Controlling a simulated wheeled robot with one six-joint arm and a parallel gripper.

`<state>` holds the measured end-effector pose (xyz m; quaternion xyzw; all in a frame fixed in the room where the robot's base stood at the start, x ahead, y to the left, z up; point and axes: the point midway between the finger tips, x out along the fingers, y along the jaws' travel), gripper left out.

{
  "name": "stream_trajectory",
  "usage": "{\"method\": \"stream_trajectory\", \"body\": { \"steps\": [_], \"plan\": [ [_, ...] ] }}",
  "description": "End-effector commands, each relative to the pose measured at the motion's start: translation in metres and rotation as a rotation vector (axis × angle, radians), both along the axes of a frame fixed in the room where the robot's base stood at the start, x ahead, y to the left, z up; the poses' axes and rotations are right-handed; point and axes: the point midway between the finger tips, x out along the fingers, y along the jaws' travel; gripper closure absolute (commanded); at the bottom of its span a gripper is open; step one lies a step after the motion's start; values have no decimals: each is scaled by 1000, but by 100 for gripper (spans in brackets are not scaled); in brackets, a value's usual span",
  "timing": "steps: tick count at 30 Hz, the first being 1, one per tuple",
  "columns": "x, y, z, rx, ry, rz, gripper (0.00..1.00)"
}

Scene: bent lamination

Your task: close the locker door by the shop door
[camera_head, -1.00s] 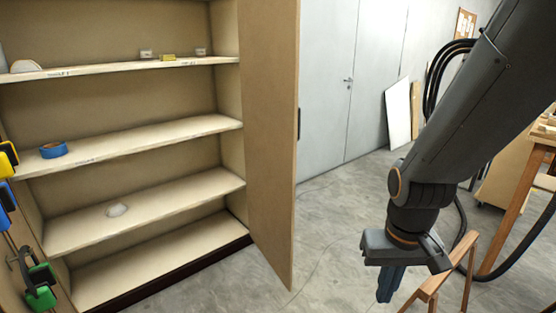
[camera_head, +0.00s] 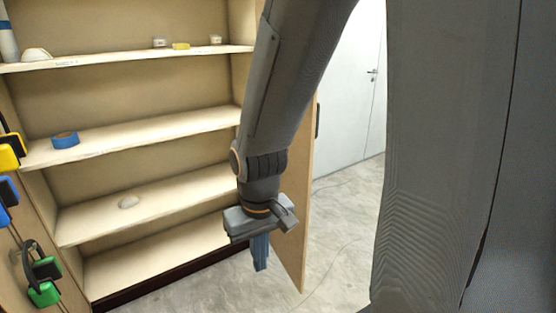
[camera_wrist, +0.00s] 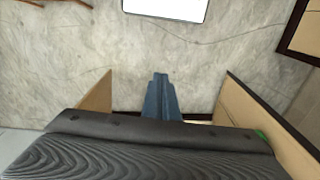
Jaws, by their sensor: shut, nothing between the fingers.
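The wooden locker (camera_head: 150,165) stands open, its shelves facing me. Its right door (camera_head: 290,262), on the side of the grey shop door (camera_head: 350,110), is swung out toward me. My arm hides much of it; a dark handle (camera_head: 317,121) shows on its outer edge. My gripper (camera_head: 260,266) points down, empty with its fingers together, and overlaps the door's inner face in the head view. In the wrist view, the fingertips (camera_wrist: 160,78) are between two wooden panels. The left one appears to be this door (camera_wrist: 97,97). I cannot tell the exact gap.
The locker's left door (camera_head: 28,275) is also open and carries yellow, blue and green clamps (camera_head: 42,290). A blue tape roll (camera_head: 65,140) and small items lie on the shelves. Bare concrete floor (camera_head: 335,235) lies right of the right door. My own arm blocks the right side.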

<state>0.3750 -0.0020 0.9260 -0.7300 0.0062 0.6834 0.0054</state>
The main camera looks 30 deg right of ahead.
Motion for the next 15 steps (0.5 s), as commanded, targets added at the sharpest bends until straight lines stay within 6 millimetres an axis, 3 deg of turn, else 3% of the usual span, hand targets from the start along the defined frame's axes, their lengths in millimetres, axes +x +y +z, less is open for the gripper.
{"method": "stream_trajectory", "body": {
  "steps": [4,8,12,15],
  "plan": [
    [40,-28,-13,-2,-106,-159,100],
    [105,-76,-28,19,-301,-411,100],
    [171,-144,-38,95,-551,-705,100],
    [206,-196,-41,187,-731,-898,100]
  ]
}}
